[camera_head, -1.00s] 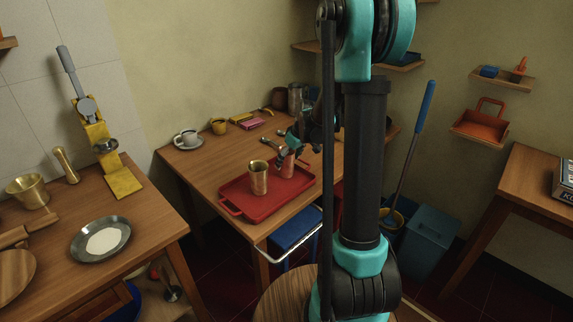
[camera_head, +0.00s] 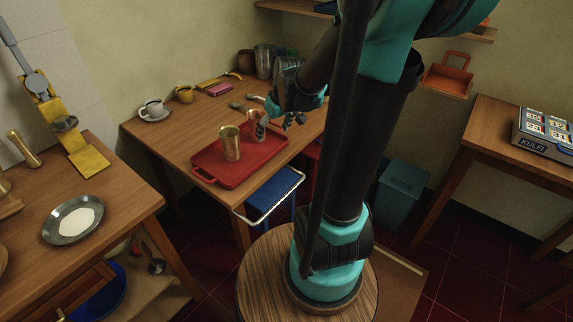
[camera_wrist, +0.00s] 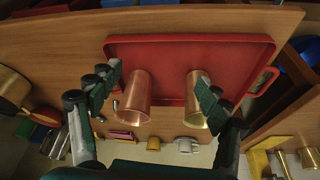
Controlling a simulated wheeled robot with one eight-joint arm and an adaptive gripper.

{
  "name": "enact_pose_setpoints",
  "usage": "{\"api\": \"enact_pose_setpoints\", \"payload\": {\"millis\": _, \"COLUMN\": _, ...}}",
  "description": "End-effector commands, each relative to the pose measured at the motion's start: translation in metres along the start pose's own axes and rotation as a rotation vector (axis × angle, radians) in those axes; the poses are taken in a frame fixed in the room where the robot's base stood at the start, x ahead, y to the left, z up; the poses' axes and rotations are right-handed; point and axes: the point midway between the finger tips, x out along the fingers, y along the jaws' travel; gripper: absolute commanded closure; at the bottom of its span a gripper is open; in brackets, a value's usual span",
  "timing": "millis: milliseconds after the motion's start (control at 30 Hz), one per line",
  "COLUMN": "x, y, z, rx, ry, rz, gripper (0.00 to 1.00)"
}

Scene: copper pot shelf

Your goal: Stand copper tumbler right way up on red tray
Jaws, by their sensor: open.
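The copper tumbler (camera_head: 252,118) stands upright on the red tray (camera_head: 208,175), behind and right of a brass tumbler (camera_head: 231,146). In the wrist view the copper tumbler (camera_wrist: 133,98) is left of centre, near the left finger. The brass tumbler (camera_wrist: 194,105) is at right, near the right finger. My gripper (camera_head: 276,116) is beside the copper tumbler on its right in the head view, its fingers partly overlapping it. In the wrist view my gripper (camera_wrist: 158,80) has its fingers wide apart, with nothing gripped. Whether a finger touches the copper tumbler cannot be told.
A white cup on a saucer (camera_head: 153,110), a yellow mug (camera_head: 184,95) and dark canisters (camera_head: 264,62) stand farther back on the table. A blue stool (camera_head: 273,192) is under its front edge. A round wooden stool top (camera_head: 262,285) is near my base.

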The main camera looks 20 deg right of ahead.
Motion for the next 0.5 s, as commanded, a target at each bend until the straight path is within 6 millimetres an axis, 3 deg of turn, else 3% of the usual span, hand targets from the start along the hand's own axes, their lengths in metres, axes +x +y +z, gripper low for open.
{"api": "enact_pose_setpoints", "payload": {"millis": 33, "x": -0.001, "y": -0.011, "z": 0.029, "rx": 0.048, "ry": -0.003, "rz": 0.019, "gripper": 0.23}}
{"api": "enact_pose_setpoints", "payload": {"millis": 200, "x": 0.002, "y": -0.03, "z": 0.105, "rx": 0.211, "ry": 0.0, "rz": 0.084, "gripper": 0.23}}
{"api": "enact_pose_setpoints", "payload": {"millis": 333, "x": 0.006, "y": -0.038, "z": 0.143, "rx": 0.293, "ry": 0.006, "rz": 0.116, "gripper": 0.23}}
{"api": "enact_pose_setpoints", "payload": {"millis": 500, "x": 0.008, "y": -0.042, "z": 0.161, "rx": 0.338, "ry": 0.012, "rz": 0.132, "gripper": 0.23}}
